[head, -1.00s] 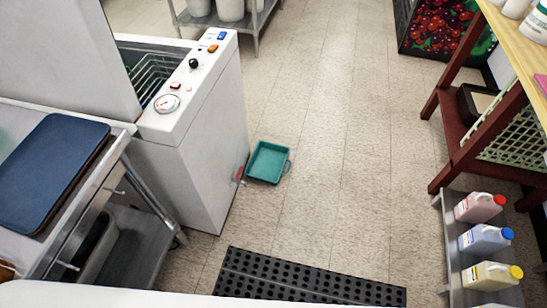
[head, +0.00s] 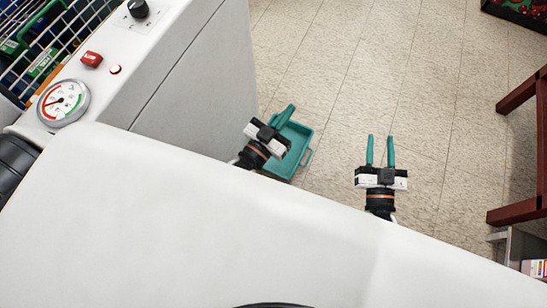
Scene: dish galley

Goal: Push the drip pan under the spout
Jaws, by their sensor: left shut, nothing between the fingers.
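The teal drip pan (head: 298,143) lies on the tiled floor beside the white machine (head: 195,75), its handle on the right side. Part of it is hidden behind my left gripper (head: 291,107). That gripper is shut and empty, its fingers overlapping the pan's far left part in the picture; I cannot tell whether they touch it. My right gripper (head: 380,137) is open and empty over the floor to the right of the pan. The spout is not visible now.
The machine's top carries a dial gauge (head: 63,103), a red switch (head: 92,59) and a black knob (head: 138,8). A wire rack (head: 50,45) shows at the upper left. A dark red wooden stand (head: 517,211) is at the right. The floor between is clear.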

